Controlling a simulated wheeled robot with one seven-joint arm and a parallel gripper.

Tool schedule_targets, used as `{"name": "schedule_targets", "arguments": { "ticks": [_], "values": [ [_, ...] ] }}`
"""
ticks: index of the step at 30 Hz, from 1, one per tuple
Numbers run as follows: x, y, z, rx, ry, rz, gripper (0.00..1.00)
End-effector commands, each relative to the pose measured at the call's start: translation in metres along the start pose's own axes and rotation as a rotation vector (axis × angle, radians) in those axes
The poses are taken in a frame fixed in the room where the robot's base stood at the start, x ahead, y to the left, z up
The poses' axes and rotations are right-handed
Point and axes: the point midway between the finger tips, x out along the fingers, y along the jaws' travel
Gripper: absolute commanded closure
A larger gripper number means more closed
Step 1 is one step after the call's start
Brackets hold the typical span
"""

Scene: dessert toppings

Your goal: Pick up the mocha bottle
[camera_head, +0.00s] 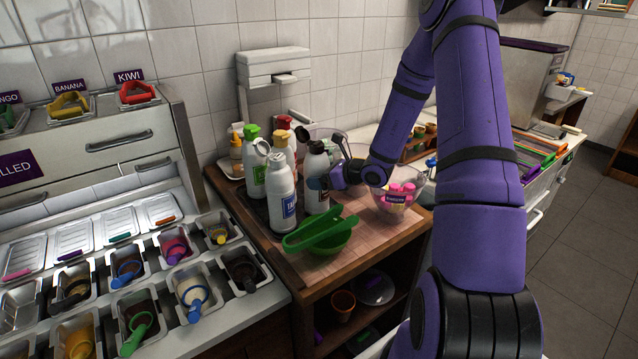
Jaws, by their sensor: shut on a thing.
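A white bottle with a black top (316,163) stands upright among several bottles on the wooden cart; I take it as the mocha bottle, though its label is too small to read. My gripper (333,178) reaches in from the right at this bottle's side and is shut on it. The fingertips are small and partly hidden, so the exact grip does not show.
The white bottle with a blue label (283,195) stands close at front left. A green-capped bottle (252,165) is behind it. Green tongs and a bowl (325,234) lie in front. A clear bowl of pink and yellow pieces (412,208) stands close right. Topping tubs fill the left.

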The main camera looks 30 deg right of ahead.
Motion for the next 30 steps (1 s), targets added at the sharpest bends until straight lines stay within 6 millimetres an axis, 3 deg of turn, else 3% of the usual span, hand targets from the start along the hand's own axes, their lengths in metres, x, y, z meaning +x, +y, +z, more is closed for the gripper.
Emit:
{"name": "schedule_targets", "arguments": {
  "ticks": [5, 22, 23, 25, 30],
  "values": [
    [-0.004, 0.000, 0.012, -0.004, -0.003, 0.000, 0.41],
    [-0.033, 0.000, 0.082, -0.005, -0.004, -0.001, 0.41],
    [-0.034, 0.000, 0.084, -0.004, -0.003, -0.001, 0.22],
    [-0.036, 0.000, 0.088, -0.003, -0.003, 0.000, 0.38],
    [-0.038, 0.000, 0.093, -0.002, -0.002, -0.001, 0.41]
  ]
}}
